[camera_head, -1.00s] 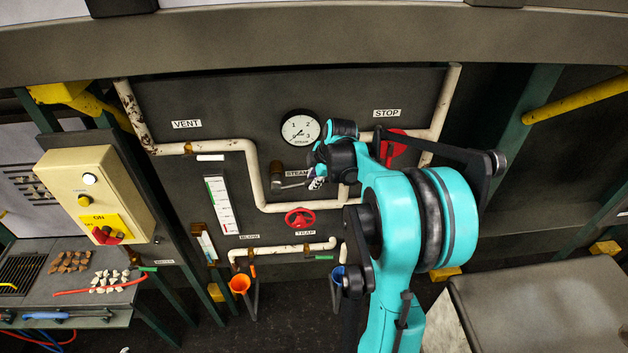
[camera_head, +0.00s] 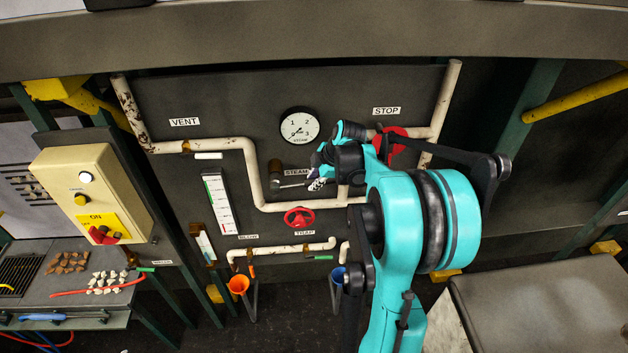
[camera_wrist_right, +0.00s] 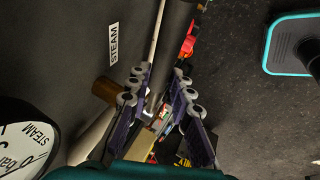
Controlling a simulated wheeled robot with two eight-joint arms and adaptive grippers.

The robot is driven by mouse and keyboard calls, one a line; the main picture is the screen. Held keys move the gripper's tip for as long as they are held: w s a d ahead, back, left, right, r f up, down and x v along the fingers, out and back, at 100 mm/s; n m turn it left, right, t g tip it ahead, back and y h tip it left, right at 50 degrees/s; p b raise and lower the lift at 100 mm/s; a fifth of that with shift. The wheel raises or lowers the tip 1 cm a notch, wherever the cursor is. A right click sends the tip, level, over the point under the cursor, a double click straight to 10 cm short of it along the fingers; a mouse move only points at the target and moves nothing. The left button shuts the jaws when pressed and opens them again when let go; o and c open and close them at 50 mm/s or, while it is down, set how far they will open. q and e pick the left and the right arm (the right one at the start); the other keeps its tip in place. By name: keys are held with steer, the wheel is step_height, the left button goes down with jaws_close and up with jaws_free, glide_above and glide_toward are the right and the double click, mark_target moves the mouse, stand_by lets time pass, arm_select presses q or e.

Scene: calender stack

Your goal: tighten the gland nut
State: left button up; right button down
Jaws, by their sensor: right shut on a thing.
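My right gripper (camera_head: 317,183) is at the pipe panel, below and right of the steam gauge. It is shut on a thin silver tool, seemingly a spanner (camera_head: 292,185), which points left. The tool's left end is close to a brown fitting (camera_head: 276,167) on the pale pipe, probably where the gland nut is. I cannot tell whether they touch. In the right wrist view the gripper's purple-backed fingers (camera_wrist_right: 158,100) close around a dark bar (camera_wrist_right: 178,45). The brown fitting (camera_wrist_right: 103,89) stands beside them. The gland nut itself is not clearly visible. My left gripper is not in view.
The gauge (camera_head: 299,127) is above the gripper, and a red handwheel (camera_head: 299,217) is below it. Pale pipes (camera_head: 253,170) run around the work area. A red handle (camera_head: 397,140) is behind my arm. A control box (camera_head: 95,195) and bench stand at left.

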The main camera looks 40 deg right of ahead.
steer(key=shift+d+f+y+b, duration=0.15)
steer(key=shift+f+y+b, duration=0.15)
steer(key=shift+f+b, duration=0.3)
steer(key=shift+b, duration=0.3)
steer(key=shift+s+f+t+y+b, duration=0.1)
steer(key=shift+f+t+y+b, duration=0.4)
steer(key=shift+b, duration=0.3)
steer(key=shift+f, duration=0.1)
steer(key=shift+f+m+t+y+b, duration=0.3)
steer(key=shift+f+y+b, duration=0.15)
steer(key=shift+b, duration=0.45)
